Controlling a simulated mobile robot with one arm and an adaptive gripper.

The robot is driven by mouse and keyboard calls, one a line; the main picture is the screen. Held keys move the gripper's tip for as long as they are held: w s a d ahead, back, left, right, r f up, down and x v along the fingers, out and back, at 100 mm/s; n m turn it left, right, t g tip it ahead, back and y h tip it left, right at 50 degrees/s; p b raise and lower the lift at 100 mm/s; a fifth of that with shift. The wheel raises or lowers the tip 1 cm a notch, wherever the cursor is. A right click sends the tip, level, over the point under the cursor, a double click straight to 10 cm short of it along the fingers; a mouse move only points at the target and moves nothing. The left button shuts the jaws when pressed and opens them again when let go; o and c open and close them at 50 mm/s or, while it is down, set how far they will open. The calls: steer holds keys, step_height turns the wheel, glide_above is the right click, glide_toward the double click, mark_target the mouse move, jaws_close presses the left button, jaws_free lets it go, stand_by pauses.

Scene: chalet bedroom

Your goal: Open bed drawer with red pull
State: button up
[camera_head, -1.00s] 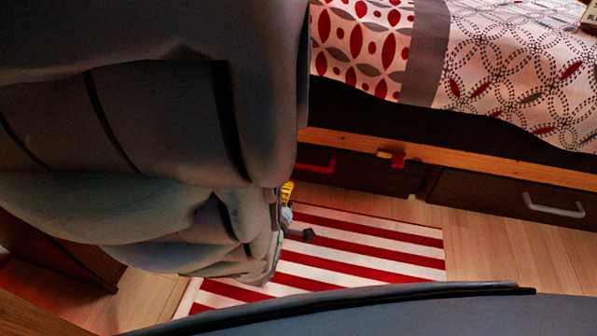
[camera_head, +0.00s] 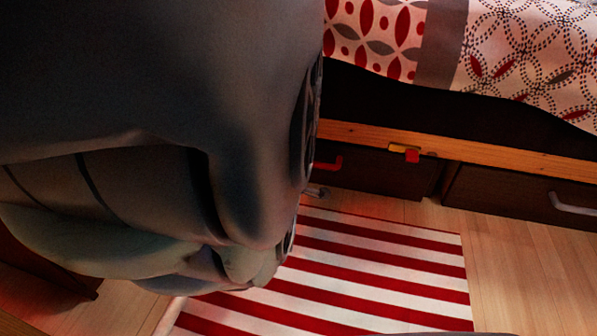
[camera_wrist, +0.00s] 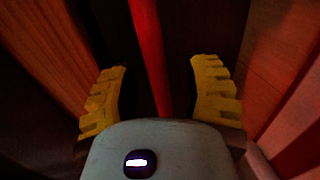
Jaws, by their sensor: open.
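The dark bed drawer (camera_head: 385,177) appears shut under the wooden bed rail. Its red pull (camera_head: 335,163) shows at the edge of my arm, which hides the drawer's left part. In the wrist view the red pull (camera_wrist: 149,45) runs as a long bar between the yellow fingers of my gripper (camera_wrist: 160,88). The fingers are apart, with dark gaps on both sides of the bar, and I see no grip on it. In the head view my arm hides most of the gripper; a small grey part of it shows just below the red pull.
A second dark drawer (camera_head: 510,196) with a pale pull (camera_head: 573,204) is to the right. A red-and-white striped rug (camera_head: 380,265) lies before the bed. Bare floor (camera_head: 520,270) is clear at right.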

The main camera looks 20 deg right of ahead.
steer(key=shift+w+d+b, duration=0.25)
steer(key=shift+w+b, duration=0.05)
steer(key=shift+b, duration=0.05)
steer(key=shift+o, duration=0.2)
jaws_close()
stand_by(0.4)
